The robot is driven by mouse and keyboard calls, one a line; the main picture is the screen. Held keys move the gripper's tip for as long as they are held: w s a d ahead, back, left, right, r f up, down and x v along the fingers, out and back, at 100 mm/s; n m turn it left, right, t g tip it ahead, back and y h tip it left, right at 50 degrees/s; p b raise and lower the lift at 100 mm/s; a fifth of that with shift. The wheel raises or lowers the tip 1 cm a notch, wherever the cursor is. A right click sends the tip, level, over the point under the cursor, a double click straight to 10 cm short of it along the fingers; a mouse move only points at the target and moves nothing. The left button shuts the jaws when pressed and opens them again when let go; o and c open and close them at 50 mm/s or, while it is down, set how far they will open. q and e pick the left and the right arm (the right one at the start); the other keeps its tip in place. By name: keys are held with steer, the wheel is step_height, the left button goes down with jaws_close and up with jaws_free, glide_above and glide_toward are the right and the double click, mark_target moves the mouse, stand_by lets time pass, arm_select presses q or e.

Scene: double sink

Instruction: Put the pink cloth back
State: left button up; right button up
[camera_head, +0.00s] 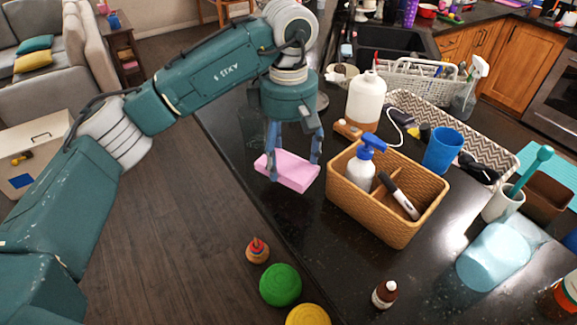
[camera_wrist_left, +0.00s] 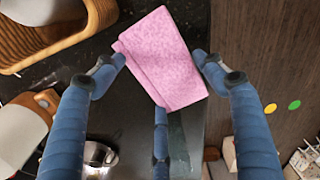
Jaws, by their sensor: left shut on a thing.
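The folded pink cloth (camera_head: 288,172) is between the blue fingers of my left gripper (camera_head: 294,165), near the dark counter's left edge. My left gripper is shut on it. In the left wrist view the cloth (camera_wrist_left: 163,60) shows flat and tilted between the fingers (camera_wrist_left: 159,62), with part of the dark counter below it. Just right of the cloth in the head view stands a woven basket (camera_head: 375,222) with a divider. My right gripper is not in view.
A white jug-like bottle (camera_head: 365,98) stands behind the basket, and a blue cup (camera_head: 444,150) and a patterned tray (camera_head: 500,135) stand to its right. A small brown bottle (camera_head: 385,293) is in front.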

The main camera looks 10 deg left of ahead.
mark_target(289, 172)
arm_select(q)
steer(key=shift+s+f, duration=0.1)
steer(key=shift+f, duration=0.25)
step_height(289, 172, down, 4)
steer(key=shift+r+p, duration=0.2)
steer(key=shift+p, duration=0.55)
steer(key=shift+f, duration=0.4)
steer(key=o, duration=1)
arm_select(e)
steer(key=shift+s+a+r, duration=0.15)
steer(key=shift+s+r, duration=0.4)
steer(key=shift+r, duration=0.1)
